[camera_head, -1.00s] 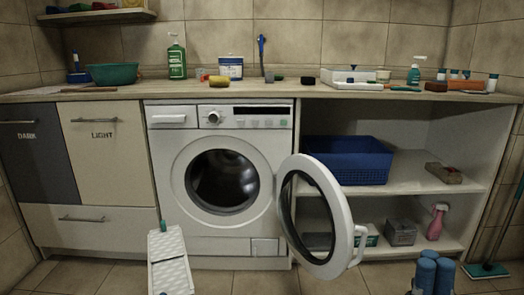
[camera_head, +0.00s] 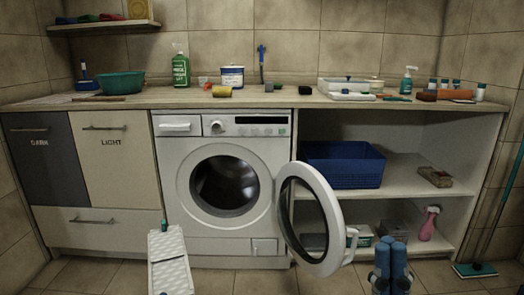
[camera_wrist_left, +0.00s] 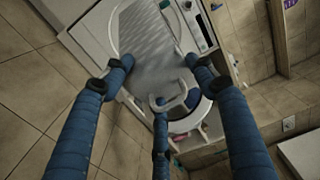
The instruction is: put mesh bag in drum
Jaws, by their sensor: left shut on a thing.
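The mesh bag (camera_head: 170,262) is a flat white patterned panel at the bottom of the head view, in front of the washing machine and left of its door. A grey-white ribbed panel, likely the bag (camera_wrist_left: 150,48), also shows between the blue fingers of my left gripper (camera_wrist_left: 155,85), which is shut on it. In the head view that gripper is not visible. The drum (camera_head: 224,184) is dark inside, its round opening uncovered. My right gripper (camera_head: 390,268), with blue fingers pointing up, is low at the right; its opening is unclear.
The machine's round door (camera_head: 334,222) stands open to the right of the opening. Right of it, a shelf unit holds a blue basket (camera_head: 342,166) and a pink spray bottle (camera_head: 428,224). The worktop (camera_head: 130,103) carries bottles and a green bowl (camera_head: 121,83).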

